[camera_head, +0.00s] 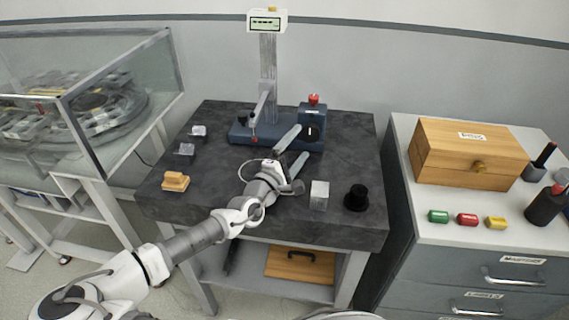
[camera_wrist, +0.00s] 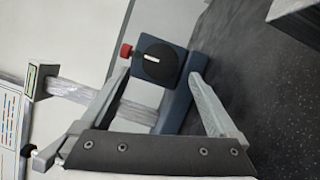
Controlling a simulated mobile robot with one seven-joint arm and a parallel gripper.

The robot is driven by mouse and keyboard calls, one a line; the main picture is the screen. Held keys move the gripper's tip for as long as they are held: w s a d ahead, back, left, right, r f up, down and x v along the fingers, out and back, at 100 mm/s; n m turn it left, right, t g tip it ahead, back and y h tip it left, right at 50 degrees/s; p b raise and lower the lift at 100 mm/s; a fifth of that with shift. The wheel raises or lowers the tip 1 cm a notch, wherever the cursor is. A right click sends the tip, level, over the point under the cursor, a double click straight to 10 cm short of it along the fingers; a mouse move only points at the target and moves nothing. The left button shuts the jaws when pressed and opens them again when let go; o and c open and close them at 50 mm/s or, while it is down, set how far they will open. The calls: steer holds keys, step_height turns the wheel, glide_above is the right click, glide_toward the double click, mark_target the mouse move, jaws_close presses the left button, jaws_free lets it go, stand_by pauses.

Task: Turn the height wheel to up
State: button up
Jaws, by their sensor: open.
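The height wheel (camera_head: 311,133) is a black disc with a white mark, on the front of a blue block at the right end of the gauge's base. The gauge (camera_head: 268,75) has a grey column with a display (camera_head: 267,22) on top.
A red knob (camera_head: 314,100) tops the blue block. A probe arm (camera_head: 258,112) stands left of the wheel. On the dark slab (camera_head: 225,205) are a metal block (camera_head: 319,196), a black round piece (camera_head: 357,198) and a wooden block (camera_head: 175,181). A wooden box (camera_head: 465,155) is on the right cabinet.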

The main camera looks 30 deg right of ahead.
steer(key=b+v, duration=0.2)
steer(key=v, duration=0.4)
steer(key=shift+f, duration=0.15)
steer(key=shift+b+v, duration=0.7)
steer(key=shift+v, duration=0.25)
steer(key=shift+s, duration=0.1)
